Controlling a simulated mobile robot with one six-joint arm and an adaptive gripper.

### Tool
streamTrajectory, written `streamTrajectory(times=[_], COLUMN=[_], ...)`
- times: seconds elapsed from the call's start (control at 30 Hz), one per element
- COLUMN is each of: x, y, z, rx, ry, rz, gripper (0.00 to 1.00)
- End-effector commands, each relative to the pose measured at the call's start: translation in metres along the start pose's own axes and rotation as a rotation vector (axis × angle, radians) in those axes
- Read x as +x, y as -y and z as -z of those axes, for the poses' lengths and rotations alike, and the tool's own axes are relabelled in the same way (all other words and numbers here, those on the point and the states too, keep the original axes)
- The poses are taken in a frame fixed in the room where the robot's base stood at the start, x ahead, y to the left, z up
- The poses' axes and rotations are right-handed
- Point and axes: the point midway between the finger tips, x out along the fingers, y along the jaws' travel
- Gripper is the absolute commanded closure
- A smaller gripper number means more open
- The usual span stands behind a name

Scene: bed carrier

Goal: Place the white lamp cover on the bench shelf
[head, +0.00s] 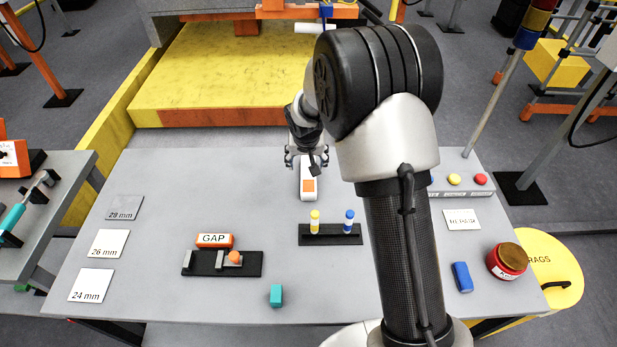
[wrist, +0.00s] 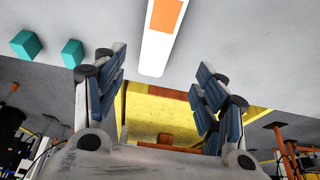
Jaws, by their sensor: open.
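I cannot pick out the white lamp cover for certain. A long white piece with an orange square (head: 308,192) lies on the bench near its far edge; the wrist view shows it too (wrist: 155,55). My gripper (head: 307,160) is open and empty by this piece's far end. In the wrist view its fingers (wrist: 163,88) are spread wide, with nothing between them. At the right, a low grey ledge (head: 463,193), perhaps the bench shelf, carries yellow and red round caps, with a blue one partly behind my arm. My arm hides part of the ledge.
The grey bench (head: 160,190) holds a black rack (head: 345,240) with yellow and blue pieces, a GAP block (head: 214,240), a blue block (head: 462,277) and a red tin (head: 506,262). Two teal blocks (wrist: 25,44) show in the wrist view. A yellow platform (head: 220,75) stands beyond.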

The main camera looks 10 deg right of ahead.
Motion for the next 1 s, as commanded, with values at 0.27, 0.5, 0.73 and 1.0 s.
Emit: streamTrajectory(times=[0.27,0.5,0.73,1.0], x=[0.049,0.061,0.094,0.106], y=[0.0,-0.001,-0.005,-0.005], z=[-0.001,-0.002,-0.009,-0.007], rx=[0.0,0.0,-0.001,0.0], ry=[0.0,0.0,0.002,-0.001], rz=[0.0,0.0,0.0,0.001], gripper=[0.35,0.35,0.35,0.35])
